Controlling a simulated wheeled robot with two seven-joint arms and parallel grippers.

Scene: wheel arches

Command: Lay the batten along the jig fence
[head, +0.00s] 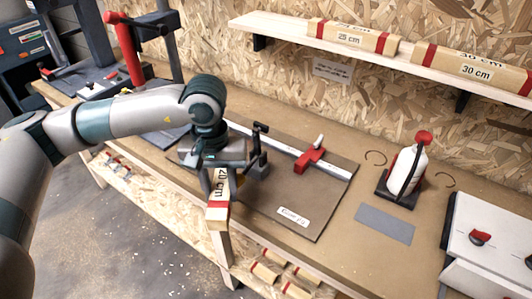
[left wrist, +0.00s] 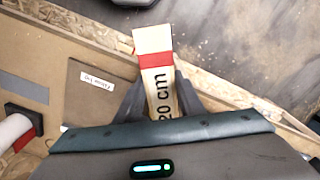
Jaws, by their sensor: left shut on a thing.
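The wooden batten (head: 216,213), marked "20 cm" with a red band near its end, is in my left gripper (head: 219,176). The gripper is shut on it, with a finger on each side in the left wrist view, where the batten (left wrist: 155,62) points away from the palm. In the head view the batten hangs over the bench's front edge, its end towards the floor side. The jig board (head: 275,205) lies behind and to the right. Its pale metal fence (head: 335,171) runs along the board's back, apart from the batten, with a red stop (head: 308,161) on it. My right gripper is not in view.
A black clamp-like post (head: 259,145) stands near the gripper. A white-and-red bottle (head: 407,170) and grey plate (head: 385,223) are right of the board. A shelf (head: 290,29) holds "25 cm" and "30 cm" battens. More battens lie below the bench.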

